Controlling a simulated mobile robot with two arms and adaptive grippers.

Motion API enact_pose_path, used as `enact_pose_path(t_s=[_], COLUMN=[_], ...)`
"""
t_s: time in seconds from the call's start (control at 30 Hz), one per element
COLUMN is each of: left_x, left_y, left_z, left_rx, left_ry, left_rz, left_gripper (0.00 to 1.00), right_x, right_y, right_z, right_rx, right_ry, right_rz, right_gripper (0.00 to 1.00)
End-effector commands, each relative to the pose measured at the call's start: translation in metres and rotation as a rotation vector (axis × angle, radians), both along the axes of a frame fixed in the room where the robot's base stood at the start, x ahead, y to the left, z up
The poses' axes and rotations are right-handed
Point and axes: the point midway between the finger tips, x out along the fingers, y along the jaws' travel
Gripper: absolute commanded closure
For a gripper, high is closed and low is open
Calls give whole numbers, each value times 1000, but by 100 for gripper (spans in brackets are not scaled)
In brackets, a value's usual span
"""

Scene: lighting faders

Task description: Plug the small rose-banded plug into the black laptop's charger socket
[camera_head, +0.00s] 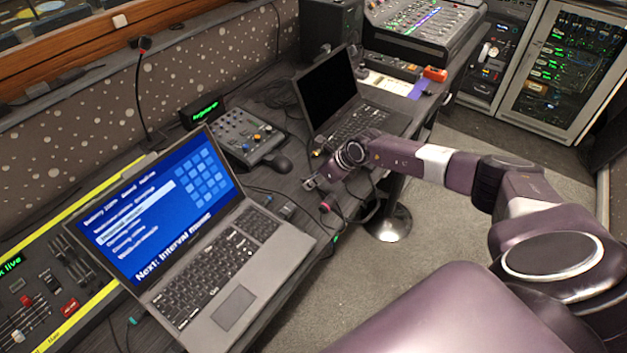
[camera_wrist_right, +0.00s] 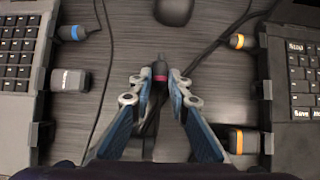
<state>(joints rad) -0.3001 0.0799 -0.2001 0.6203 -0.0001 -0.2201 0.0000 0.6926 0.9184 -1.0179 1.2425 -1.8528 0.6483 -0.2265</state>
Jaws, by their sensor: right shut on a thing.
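The black laptop (camera_head: 345,125) stands open with a dark screen on the desk; its left edge and keys show at the right of the right wrist view (camera_wrist_right: 292,95). My right gripper (camera_wrist_right: 158,84) is shut on a small dark plug with a rose band (camera_wrist_right: 160,78), its cable running back between the fingers. In the head view the right gripper (camera_head: 312,183) is over the desk between the two laptops, left of the black laptop and apart from it. The charger socket cannot be made out. My left gripper is not in view.
A grey laptop (camera_head: 205,270) with a blue screen stands to the left. A mouse (camera_head: 277,163) lies behind the gripper. A grey dongle (camera_wrist_right: 70,80) is at the other laptop. Loose cables cross the desk.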

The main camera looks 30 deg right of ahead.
Motion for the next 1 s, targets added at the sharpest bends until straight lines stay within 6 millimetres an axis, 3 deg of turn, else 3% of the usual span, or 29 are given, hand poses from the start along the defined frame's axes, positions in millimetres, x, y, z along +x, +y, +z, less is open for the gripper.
enact_pose_path(t_s=[0.6,1.0], left_x=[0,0], left_y=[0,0], left_z=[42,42], left_rx=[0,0], left_ry=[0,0], left_rz=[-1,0], left_gripper=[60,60], right_x=[0,0], right_y=[0,1], right_z=[48,50], right_rx=[1,0], right_ry=[0,0], right_rz=[-1,7], right_gripper=[100,100])
